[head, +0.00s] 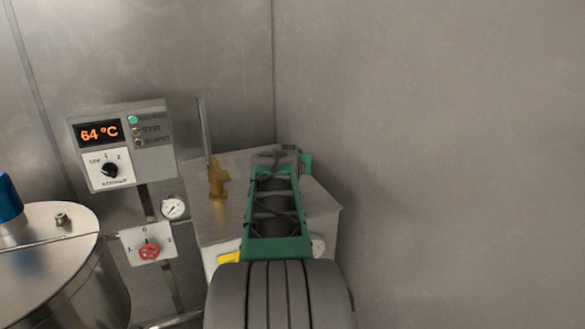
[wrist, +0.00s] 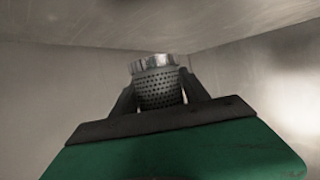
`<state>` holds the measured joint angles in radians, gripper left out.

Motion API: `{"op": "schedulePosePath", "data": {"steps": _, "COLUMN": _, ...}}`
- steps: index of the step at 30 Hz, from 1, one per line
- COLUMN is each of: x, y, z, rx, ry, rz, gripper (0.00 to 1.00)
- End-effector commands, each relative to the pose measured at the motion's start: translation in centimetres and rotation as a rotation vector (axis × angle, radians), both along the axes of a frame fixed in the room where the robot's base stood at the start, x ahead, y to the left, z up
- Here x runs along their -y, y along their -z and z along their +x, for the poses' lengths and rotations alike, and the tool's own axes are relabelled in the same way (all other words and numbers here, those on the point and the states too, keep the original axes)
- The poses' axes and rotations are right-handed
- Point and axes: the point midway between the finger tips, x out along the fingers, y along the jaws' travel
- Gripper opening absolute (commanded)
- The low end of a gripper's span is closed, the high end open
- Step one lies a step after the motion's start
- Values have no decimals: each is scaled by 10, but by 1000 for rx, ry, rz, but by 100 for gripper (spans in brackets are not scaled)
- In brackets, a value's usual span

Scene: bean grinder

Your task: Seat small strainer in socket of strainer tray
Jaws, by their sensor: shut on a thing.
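The small strainer (wrist: 158,90) is a dark perforated cup with a bright metal rim. In the wrist view it stands between the two dark fingers of my gripper (wrist: 157,86). The gripper is shut on it, and the rim shows above the fingertips, slightly tilted. In the head view my green gripper body (head: 277,246) reaches over the metal box in the corner. My own arm covers much of that box, and I cannot make out the strainer there. I cannot make out the strainer tray or its socket in either view.
The metal box (head: 328,206) stands against the corner walls, with a brass valve (head: 217,180) on top, left of my arm. A control panel (head: 122,145) reading 64 °C, a gauge (head: 174,207), a red knob (head: 149,252) and a steel drum (head: 60,275) are further left.

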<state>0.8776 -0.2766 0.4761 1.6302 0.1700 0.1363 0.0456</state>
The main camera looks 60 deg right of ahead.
Motion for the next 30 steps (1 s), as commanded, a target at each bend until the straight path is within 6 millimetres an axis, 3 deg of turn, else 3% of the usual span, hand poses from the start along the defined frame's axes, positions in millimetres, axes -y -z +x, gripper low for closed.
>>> {"op": "schedulePosePath", "data": {"steps": 6, "x": 4, "y": 35, "z": 4, "rx": -1, "ry": 0, "rz": 3, "gripper": 11}}
{"op": "schedulePosePath", "data": {"steps": 18, "x": 4, "y": 43, "z": 4, "rx": 0, "ry": 0, "rz": 0, "gripper": 11}}
{"op": "schedulePosePath", "data": {"steps": 19, "x": 4, "y": 41, "z": 3, "rx": 0, "ry": 0, "rz": 1, "gripper": 56}}
{"op": "schedulePosePath", "data": {"steps": 26, "x": 4, "y": 41, "z": 4, "rx": 0, "ry": 0, "rz": 1, "gripper": 74}}
{"op": "schedulePosePath", "data": {"steps": 30, "x": 4, "y": 41, "z": 4, "rx": 0, "ry": 0, "rz": 1, "gripper": 75}}
